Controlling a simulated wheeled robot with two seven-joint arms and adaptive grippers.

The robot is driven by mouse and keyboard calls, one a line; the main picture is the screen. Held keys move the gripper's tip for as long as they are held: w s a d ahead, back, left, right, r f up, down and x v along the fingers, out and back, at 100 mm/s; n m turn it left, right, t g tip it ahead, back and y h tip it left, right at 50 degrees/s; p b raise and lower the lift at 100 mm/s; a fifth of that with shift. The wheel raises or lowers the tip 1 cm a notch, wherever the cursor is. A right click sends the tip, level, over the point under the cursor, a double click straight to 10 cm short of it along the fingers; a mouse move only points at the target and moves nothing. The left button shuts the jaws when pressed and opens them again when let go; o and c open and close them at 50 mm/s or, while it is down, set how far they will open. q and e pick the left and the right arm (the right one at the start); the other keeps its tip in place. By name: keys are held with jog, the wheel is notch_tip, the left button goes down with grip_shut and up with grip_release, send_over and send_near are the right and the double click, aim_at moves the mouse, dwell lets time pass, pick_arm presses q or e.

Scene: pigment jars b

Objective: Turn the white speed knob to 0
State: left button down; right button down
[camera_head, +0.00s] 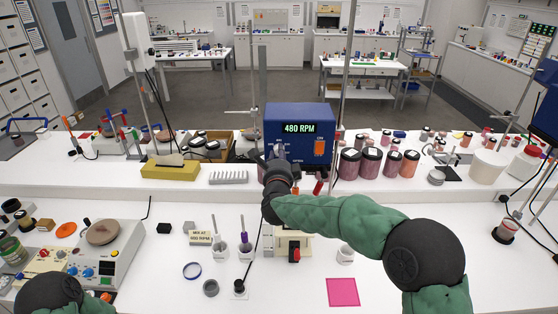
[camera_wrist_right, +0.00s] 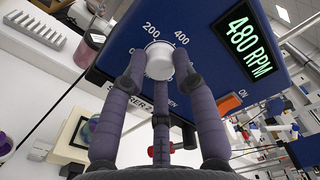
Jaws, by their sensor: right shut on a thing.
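The white speed knob (camera_wrist_right: 159,60) is on the front of a blue stirrer box (camera_head: 300,118). Numbers ring it; 200 and 400 are readable in the right wrist view. The box's green display (camera_head: 299,128) reads 480 RPM, also in the wrist view (camera_wrist_right: 247,38). My right gripper (camera_head: 278,160) is at the box's lower left front. In the wrist view its purple-grey fingers (camera_wrist_right: 158,72) are closed around the knob's sides. My left gripper is out of view.
An orange switch (camera_head: 320,148) sits right of the knob. Dark-lidded pigment jars (camera_head: 371,163) stand right of the box, and a white ridged rack (camera_head: 229,177) stands left. A small sign (camera_head: 200,238) and beakers stand on the lower bench. A pink square (camera_head: 342,292) lies at front right.

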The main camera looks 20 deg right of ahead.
jog(key=shift+s+f+n+p, duration=0.15)
jog(key=shift+n+p, duration=1.85)
jog(key=shift+n, duration=5.25)
jog(key=shift+w+f+n+p, duration=0.2)
jog(key=shift+n+p, duration=1.8)
jog(key=shift+n, duration=5.25)
jog(key=shift+f, duration=0.1)
jog(key=c, duration=1)
grip_release()
jog(key=shift+d, duration=0.1)
